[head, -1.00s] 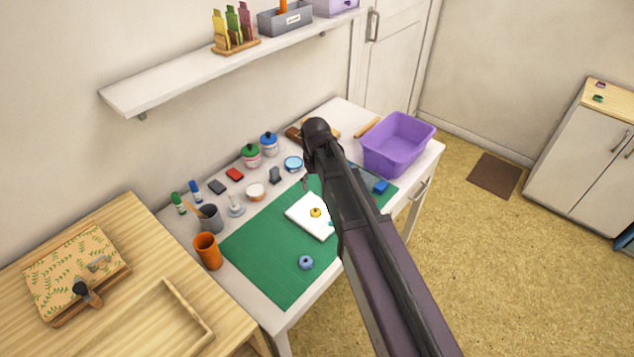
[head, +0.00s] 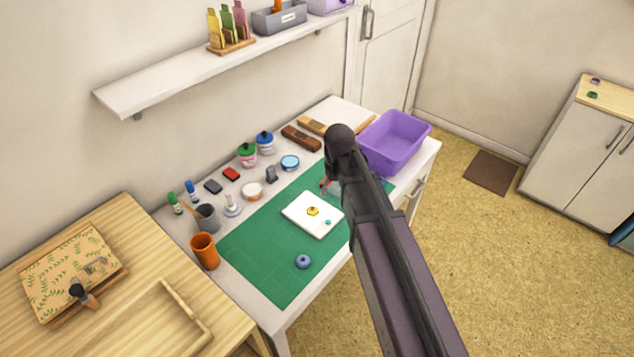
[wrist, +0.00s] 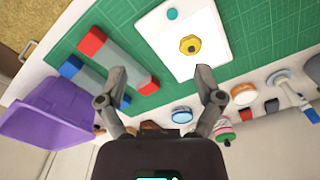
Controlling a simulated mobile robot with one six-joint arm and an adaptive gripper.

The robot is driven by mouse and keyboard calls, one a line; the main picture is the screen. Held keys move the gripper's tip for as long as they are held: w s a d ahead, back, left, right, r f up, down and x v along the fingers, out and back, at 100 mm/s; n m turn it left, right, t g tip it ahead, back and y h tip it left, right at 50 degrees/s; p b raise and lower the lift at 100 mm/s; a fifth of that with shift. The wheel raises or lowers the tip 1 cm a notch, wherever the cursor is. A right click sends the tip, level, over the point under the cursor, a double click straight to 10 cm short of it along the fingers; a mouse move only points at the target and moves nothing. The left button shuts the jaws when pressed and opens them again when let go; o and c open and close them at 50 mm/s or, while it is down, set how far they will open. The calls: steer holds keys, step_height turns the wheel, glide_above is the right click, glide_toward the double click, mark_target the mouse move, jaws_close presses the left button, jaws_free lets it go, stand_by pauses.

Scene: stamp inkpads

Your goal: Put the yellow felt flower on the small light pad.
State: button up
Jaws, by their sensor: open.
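The yellow felt flower (head: 312,211) lies on the white, light pad (head: 296,213), near its middle. In the wrist view the flower (wrist: 190,44) looks like a yellow round piece with a darker centre, on the pad (wrist: 160,30). A small teal piece (head: 328,222) lies on the same pad, near an edge. My gripper (wrist: 163,88) is open and empty in the wrist view, its fingers apart, with the pad and flower beyond the fingertips. In the head view my arm hides most of the gripper.
Grey blocks with red and blue ends (wrist: 120,60) lie on the green mat (head: 265,250) beside the pad. A purple bin (head: 395,140) stands at the right table end. Jars, inkpads and cups line the back.

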steer(key=s+d+m, duration=0.4)
steer(key=s+d, duration=0.7)
steer(key=d, duration=0.3)
